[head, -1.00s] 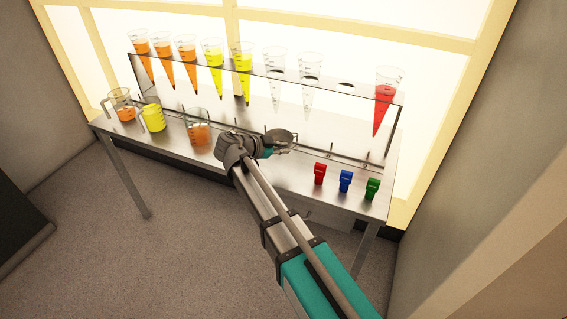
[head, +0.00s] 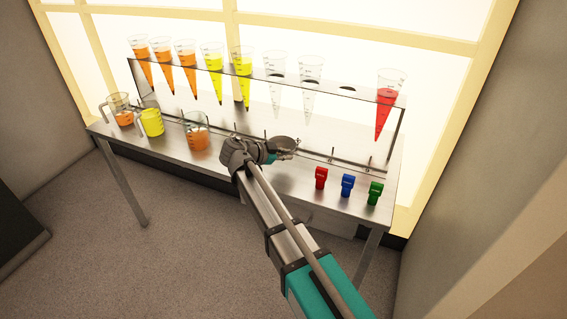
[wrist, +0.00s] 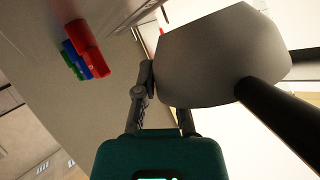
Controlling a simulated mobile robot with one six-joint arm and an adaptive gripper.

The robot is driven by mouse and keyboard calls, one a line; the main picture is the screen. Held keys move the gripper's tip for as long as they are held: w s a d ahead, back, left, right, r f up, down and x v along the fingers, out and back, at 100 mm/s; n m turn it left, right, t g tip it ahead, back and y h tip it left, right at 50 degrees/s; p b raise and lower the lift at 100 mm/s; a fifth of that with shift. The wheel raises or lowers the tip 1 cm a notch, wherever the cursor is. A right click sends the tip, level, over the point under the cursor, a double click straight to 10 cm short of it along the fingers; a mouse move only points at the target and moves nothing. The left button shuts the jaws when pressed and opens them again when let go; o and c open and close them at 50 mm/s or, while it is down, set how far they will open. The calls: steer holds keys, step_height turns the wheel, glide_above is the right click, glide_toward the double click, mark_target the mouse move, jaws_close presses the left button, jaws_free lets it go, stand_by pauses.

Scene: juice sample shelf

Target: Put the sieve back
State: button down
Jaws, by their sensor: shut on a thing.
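The sieve (head: 285,144) is a grey round bowl held at my gripper (head: 272,154), over the metal bench, near the foot of the clear rack. In the wrist view the sieve (wrist: 205,62) fills the upper right, with thick dark bars beside it. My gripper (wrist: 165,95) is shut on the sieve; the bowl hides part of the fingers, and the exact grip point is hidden. I cannot tell whether the sieve touches the rack or the bench.
The clear rack (head: 330,128) holds orange, yellow, red and empty cones. Short pegs (head: 332,155) stand along its foot. Beakers (head: 196,140) with orange and yellow juice stand left of my gripper.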

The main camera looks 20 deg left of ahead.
steer(key=shift+w+f+b, duration=0.2)
steer(key=shift+f+b, duration=1.3)
steer(key=shift+f, duration=0.25)
steer(key=shift+f, duration=0.2)
steer(key=shift+s+d+f+b, duration=0.15)
steer(key=shift+s+f+b, duration=0.1)
steer(key=shift+b, duration=0.45)
steer(key=c, duration=0.7)
jaws_free()
steer(key=shift+s+d, duration=0.15)
steer(key=shift+c, duration=0.2)
steer(key=shift+r, duration=0.2)
steer(key=shift+r+p, duration=0.3)
steer(key=shift+p, duration=0.5)
steer(key=p+v, duration=0.4)
steer(key=v, duration=0.8)
steer(key=shift+w+a+p, duration=0.35)
steer(key=shift+w+p, duration=0.05)
